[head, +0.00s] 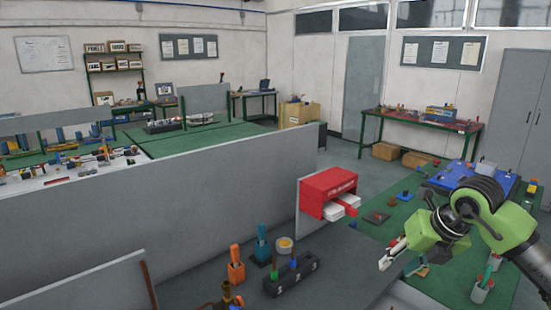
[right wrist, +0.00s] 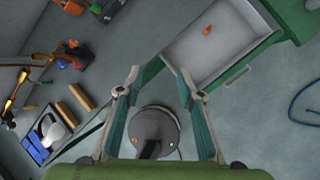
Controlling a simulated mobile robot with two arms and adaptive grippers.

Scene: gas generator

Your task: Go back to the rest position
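My right gripper (head: 392,254) is at the right of the head view, with its green arm coming in from the right edge. In the right wrist view its two fingers are spread apart, and the gripper (right wrist: 159,76) is open with nothing held between the tips. Below the fingertips a round grey part with small lights shows between the fingers; I cannot tell whether it touches them. My left gripper and left arm are not in the head view.
A green table (head: 401,215) with a blue tray (head: 478,180) lies behind my right arm. A grey partition (head: 160,222) runs across the left. Floor shows beyond.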

